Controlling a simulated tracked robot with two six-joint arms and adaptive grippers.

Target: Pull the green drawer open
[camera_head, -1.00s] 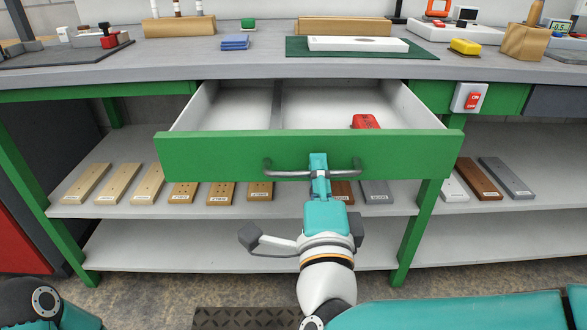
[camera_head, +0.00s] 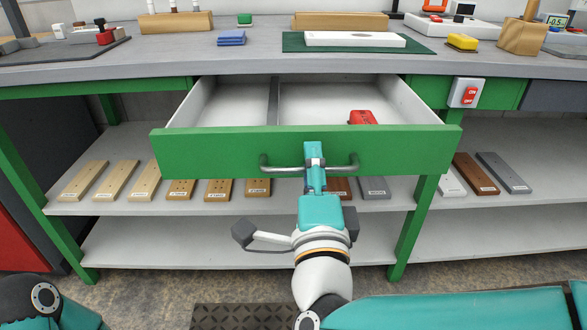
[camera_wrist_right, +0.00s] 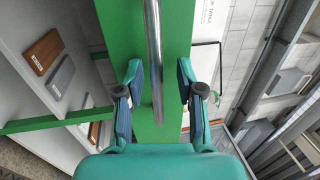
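The green drawer (camera_head: 220,152) stands well open under the bench, its light grey inside in view. A divider runs front to back in it. The drawer's grey bar handle (camera_head: 281,168) is on the middle of the green front. My right gripper (camera_head: 314,160) is at the handle. In the right wrist view the two fingers of my right gripper (camera_wrist_right: 158,85) are spread, one on each side of the metal bar (camera_wrist_right: 154,50), with gaps to it. My left gripper is not in view.
A red object (camera_head: 362,117) lies in the drawer. Labelled boards (camera_head: 145,182) lie on the shelf (camera_head: 90,207) below. The benchtop (camera_head: 180,55) carries a green mat (camera_head: 293,44), blue pads (camera_head: 231,38) and a yellow block (camera_head: 462,41). A red switch (camera_head: 467,92) is right of the drawer.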

